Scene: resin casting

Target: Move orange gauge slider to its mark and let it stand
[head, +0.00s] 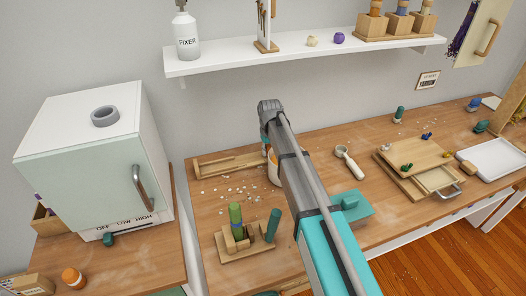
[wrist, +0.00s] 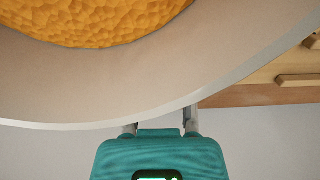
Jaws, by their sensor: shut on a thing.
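My gripper (wrist: 160,130) is shut on the rim of a white bowl, with its two grey fingers meeting the pale wall. The bowl (wrist: 150,85) fills much of the wrist view and holds a lumpy orange mass (wrist: 95,20). In the head view, my arm hides most of the bowl (head: 272,176) and the gripper's fingers. A wooden rail-like board (head: 226,166) lies behind and left of the bowl; I cannot tell whether it is the gauge. I cannot make out an orange slider or its mark in either view.
Pale crumbs (head: 238,191) lie left of the bowl. A wooden stand (head: 240,250) with green and teal pegs is in front. A white scoop (head: 350,162), a teal block (head: 352,205) and wooden boards (head: 415,165) lie to the right. A shelf (head: 300,52) hangs above.

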